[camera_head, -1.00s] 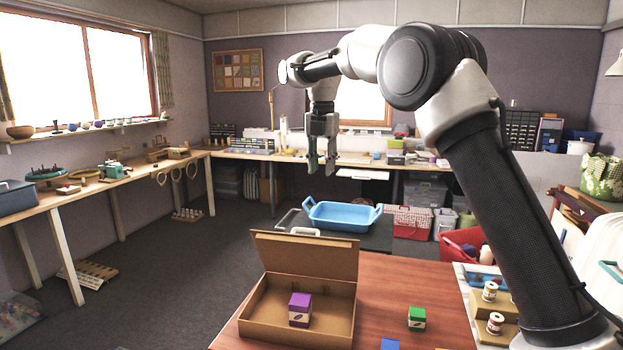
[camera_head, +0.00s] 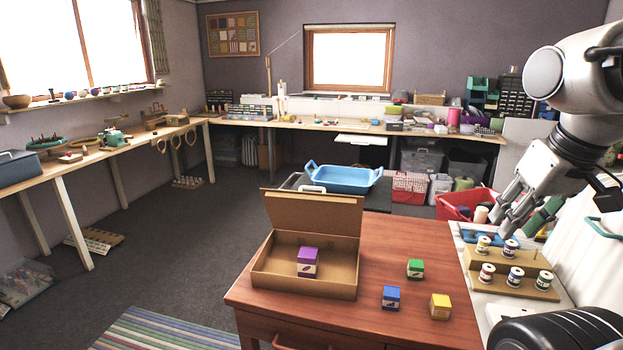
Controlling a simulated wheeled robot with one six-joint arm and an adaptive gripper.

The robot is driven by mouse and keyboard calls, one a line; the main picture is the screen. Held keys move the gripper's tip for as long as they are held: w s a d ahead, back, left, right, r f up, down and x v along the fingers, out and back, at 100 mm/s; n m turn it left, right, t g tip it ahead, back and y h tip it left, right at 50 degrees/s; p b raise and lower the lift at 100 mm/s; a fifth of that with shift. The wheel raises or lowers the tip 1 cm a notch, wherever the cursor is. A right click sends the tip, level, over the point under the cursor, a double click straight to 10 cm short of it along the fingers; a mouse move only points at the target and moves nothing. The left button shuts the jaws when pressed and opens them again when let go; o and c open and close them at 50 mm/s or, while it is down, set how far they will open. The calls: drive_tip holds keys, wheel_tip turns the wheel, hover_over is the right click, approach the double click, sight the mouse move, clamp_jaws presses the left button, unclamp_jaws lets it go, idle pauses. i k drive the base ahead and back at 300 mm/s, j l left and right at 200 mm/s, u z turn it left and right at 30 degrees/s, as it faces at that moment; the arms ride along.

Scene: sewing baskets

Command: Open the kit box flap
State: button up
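The kit box (camera_head: 300,277) is a brown cardboard box on the left part of the wooden table. Its flap (camera_head: 313,216) stands up along the far side, and the inside is visible. A purple box (camera_head: 307,262) with a white label sits inside it. My gripper (camera_head: 506,226) is at the right, well away from the kit box, near the thread spools. It points down and to the left, and its fingers look apart. I see nothing held between them.
Green (camera_head: 415,269), blue (camera_head: 391,298) and yellow (camera_head: 440,306) small boxes stand on the table (camera_head: 380,250) right of the kit box. A stepped spool rack (camera_head: 512,278) holds several spools at the right. A blue tray (camera_head: 343,179) lies beyond the table.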

sight(323, 213)
drive_tip(key=k+j, duration=0.1)
drive_tip(key=j, duration=0.3)
drive_tip(key=k+j+z, duration=0.1)
drive_tip(key=j, duration=0.25)
drive_tip(key=k+j, duration=0.15)
drive_tip(key=j, duration=0.25)
drive_tip(key=i+j, duration=0.3)
drive_tip(key=j, duration=0.15)
drive_tip(key=i+j+z, duration=0.15)
drive_tip(key=i+j, duration=0.35)
drive_tip(key=i, duration=0.15)
